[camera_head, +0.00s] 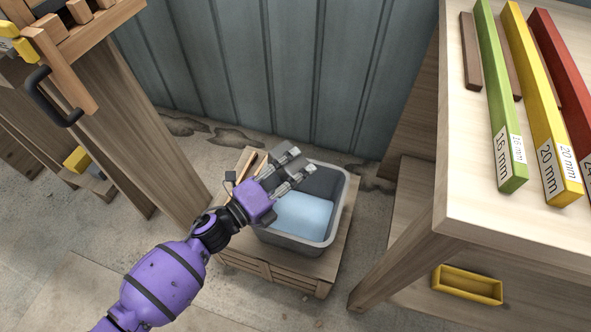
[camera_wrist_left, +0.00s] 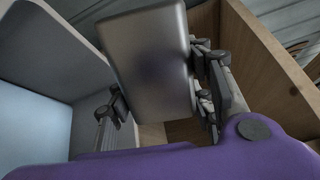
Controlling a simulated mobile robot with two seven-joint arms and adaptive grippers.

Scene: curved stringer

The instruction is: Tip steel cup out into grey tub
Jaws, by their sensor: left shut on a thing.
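The steel cup (camera_wrist_left: 150,65) is a smooth grey metal vessel between my left gripper's fingers in the left wrist view. I see its side; its mouth and contents are hidden. My left gripper (camera_head: 296,164) is shut on it, above the back left rim of the grey tub. In the head view the cup is hard to tell from the grey fingers. The grey tub (camera_head: 327,240) has a pale blue inside or filling (camera_head: 302,215), which also shows at the left of the wrist view (camera_wrist_left: 30,125). My right gripper is not in view.
The tub stands on a low wooden crate (camera_head: 262,268), with a wooden compartment (camera_head: 245,163) at its back left. A pale wood table (camera_head: 465,190) with green, yellow and red bars stands right. A wooden bench (camera_head: 135,90) stands left. A corrugated wall is behind.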

